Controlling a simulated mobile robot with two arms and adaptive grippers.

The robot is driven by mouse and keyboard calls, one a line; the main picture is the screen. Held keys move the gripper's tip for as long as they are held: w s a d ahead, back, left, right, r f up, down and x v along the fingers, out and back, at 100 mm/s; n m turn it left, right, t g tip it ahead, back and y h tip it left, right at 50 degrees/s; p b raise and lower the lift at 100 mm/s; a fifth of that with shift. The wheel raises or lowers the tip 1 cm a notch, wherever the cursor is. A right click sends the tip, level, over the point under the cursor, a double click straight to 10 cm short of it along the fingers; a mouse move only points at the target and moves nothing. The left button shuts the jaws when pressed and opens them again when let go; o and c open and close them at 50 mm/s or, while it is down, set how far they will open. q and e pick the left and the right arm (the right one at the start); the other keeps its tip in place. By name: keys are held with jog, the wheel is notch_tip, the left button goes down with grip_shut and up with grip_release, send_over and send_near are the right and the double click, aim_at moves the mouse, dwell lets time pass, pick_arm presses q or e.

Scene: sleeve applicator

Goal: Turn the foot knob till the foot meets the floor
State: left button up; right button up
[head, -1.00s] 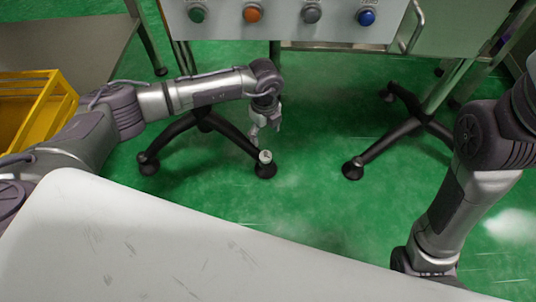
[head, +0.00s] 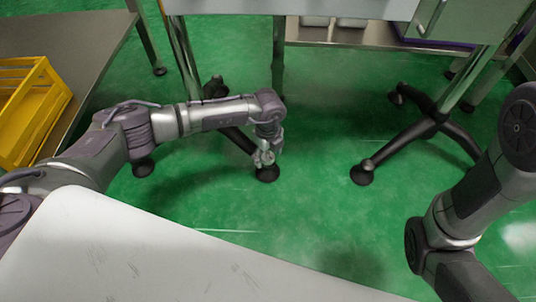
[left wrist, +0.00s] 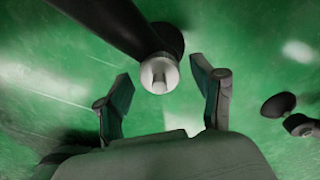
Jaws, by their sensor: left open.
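The foot knob (left wrist: 158,74) is a pale metal cap with a raised bar across its top. It stands at the end of a black leg (left wrist: 125,25) in the left wrist view. My left gripper (head: 265,156) is open, with one finger on each side of the knob and visible gaps to it. In the head view the gripper largely hides the knob. The round black foot (head: 267,175) shows just below the gripper; I cannot tell whether it touches the green floor (head: 310,200). My right gripper is out of view.
Another black leg with a foot (head: 362,174) and its own knob stands to the right. A white surface (head: 170,250) fills the front left. A yellow crate (head: 35,110) sits on a metal table at the left. Open floor lies between the legs.

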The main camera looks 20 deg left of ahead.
aim_at(268, 156)
pick_arm(q)
jog(key=c, duration=1.1)
jog(key=shift+r+m+p, duration=0.2)
jog(key=shift+m+p, duration=0.3)
jog(key=shift+p, duration=0.1)
jog(key=shift+c, duration=0.2)
jog(key=shift+f+m, duration=0.2)
jog(key=shift+m, duration=0.2)
jog(key=o, duration=1.1)
jog(key=shift+o, duration=0.2)
notch_tip(268, 156, up, 12)
